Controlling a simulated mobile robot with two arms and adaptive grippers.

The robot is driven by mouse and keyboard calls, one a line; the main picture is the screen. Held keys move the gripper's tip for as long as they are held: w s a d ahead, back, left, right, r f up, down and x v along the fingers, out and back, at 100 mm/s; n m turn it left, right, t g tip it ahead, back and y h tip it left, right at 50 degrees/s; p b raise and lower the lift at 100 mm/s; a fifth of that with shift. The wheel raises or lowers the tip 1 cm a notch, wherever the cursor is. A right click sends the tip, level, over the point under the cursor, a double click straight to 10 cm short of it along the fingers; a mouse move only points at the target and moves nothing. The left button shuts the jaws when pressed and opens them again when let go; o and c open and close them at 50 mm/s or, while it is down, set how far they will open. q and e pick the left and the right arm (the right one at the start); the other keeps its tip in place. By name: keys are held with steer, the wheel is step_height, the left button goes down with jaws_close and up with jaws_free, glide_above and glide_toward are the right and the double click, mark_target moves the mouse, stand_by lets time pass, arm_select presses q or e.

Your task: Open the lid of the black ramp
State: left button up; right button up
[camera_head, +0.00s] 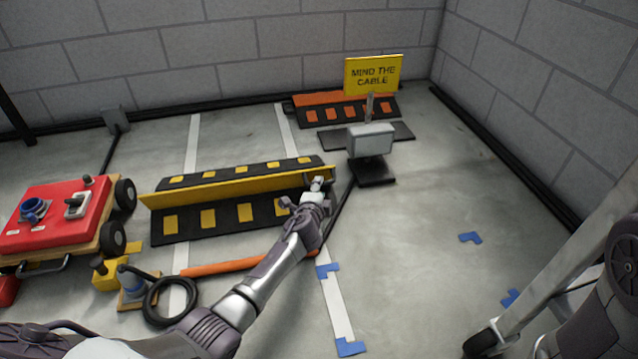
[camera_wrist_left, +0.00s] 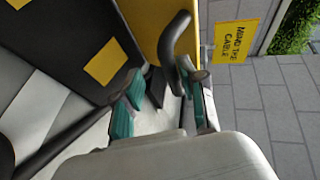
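The black ramp (camera_head: 225,226) with yellow patches lies on the floor left of centre in the head view. Its long yellow lid (camera_head: 230,188) runs along the middle and looks raised on edge, with more black ramp behind it. In the left wrist view the yellow lid (camera_wrist_left: 150,22) has a curved black handle (camera_wrist_left: 176,38). My left gripper (camera_head: 317,184) is at the right end of the lid. Its teal fingertips (camera_wrist_left: 163,98) are apart, with the handle close to the right-hand finger. I cannot tell whether they touch. My right gripper is not in view.
A yellow sign (camera_head: 373,75) and grey box (camera_head: 371,140) stand behind right. The floor (camera_head: 430,240) at right is mostly clear.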

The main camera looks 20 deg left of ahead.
arm_select(q)
step_height(320, 180, up, 10)
stand_by(0.4)
steer(key=shift+d, duration=0.1)
